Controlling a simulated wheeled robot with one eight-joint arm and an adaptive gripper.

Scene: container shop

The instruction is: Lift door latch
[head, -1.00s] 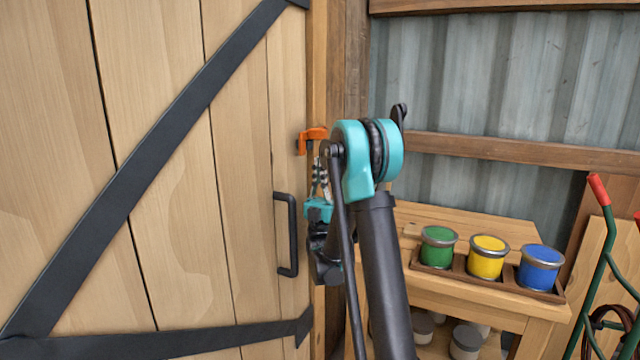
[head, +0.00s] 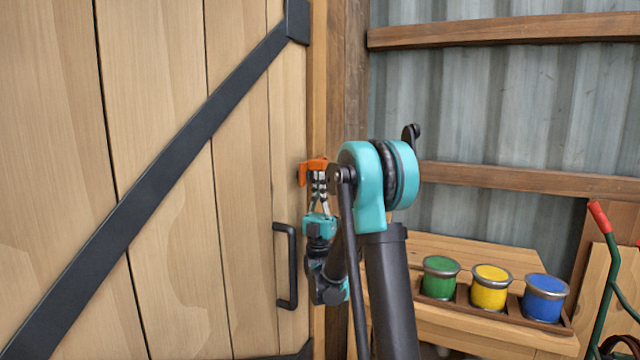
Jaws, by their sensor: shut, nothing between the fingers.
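The wooden door (head: 170,200) with a black diagonal brace fills the left of the head view. An orange latch (head: 311,168) sits at the door's right edge by the post, above the black pull handle (head: 291,265). My gripper (head: 318,180) points up, with its fingertips right under the latch. The fingers are shut with nothing between them. They look close to or touching the latch's underside; I cannot tell which. Part of the latch's right side is near my teal arm joint and hard to see.
A wooden bench (head: 455,255) stands at the right with a tray of green (head: 440,277), yellow (head: 490,288) and blue (head: 544,298) paint cans. A green hand truck (head: 610,270) with a red grip is at the far right. Corrugated metal wall (head: 480,100) lies behind.

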